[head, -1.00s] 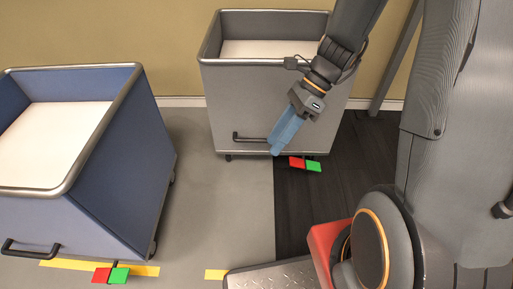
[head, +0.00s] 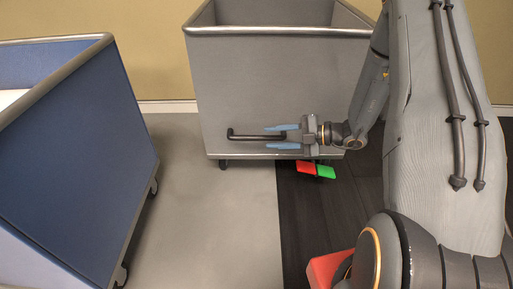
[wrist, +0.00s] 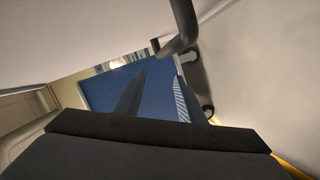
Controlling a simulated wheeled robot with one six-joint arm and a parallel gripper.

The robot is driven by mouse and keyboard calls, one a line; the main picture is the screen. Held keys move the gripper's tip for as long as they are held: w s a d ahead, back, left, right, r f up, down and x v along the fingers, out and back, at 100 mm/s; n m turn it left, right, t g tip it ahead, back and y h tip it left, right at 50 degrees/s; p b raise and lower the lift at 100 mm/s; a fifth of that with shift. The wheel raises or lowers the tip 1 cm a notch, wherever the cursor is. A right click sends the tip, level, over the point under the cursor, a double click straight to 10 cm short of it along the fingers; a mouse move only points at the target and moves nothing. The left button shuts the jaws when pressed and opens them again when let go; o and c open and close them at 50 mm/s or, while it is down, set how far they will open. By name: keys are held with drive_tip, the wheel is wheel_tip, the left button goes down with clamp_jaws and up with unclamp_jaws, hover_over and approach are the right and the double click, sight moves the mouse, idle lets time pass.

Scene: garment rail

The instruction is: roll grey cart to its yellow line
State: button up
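The grey cart (head: 240,85) stands upright by the back wall in the head view. Its dark bar handle (head: 243,136) is on its front, low down. My gripper (head: 267,137) is open, with one blue finger above the handle's right end and one below. Whether the fingers touch the handle, I cannot tell. In the wrist view the two fingers (wrist: 152,95) are apart and the handle (wrist: 182,28) curves past at upper right. A red (head: 306,166) and green pedal (head: 326,171) sits under the cart's front. The grey cart's yellow line cannot be made out in the head view.
A blue cart (head: 75,150) stands close at left; it also shows in the wrist view (wrist: 105,85). Grey floor (head: 215,220) is clear between the carts, with dark planks (head: 330,210) at right. A bit of yellow (wrist: 293,171) shows at the wrist view's lower right.

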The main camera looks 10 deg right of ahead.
sight(257, 138)
drive_tip(key=f+m, duration=0.1)
drive_tip(key=w+d+f+t+b, duration=0.1)
drive_tip(key=w+f+m, duration=0.1)
drive_tip(key=shift+w+d+f+m, duration=0.1)
drive_tip(key=shift+w+d+m, duration=0.1)
drive_tip(key=shift+d+m, duration=0.15)
drive_tip(key=b+x, duration=0.4)
drive_tip(key=x, duration=0.3)
drive_tip(key=shift+w+a, duration=0.2)
drive_tip(key=shift+a, duration=0.05)
clamp_jaws()
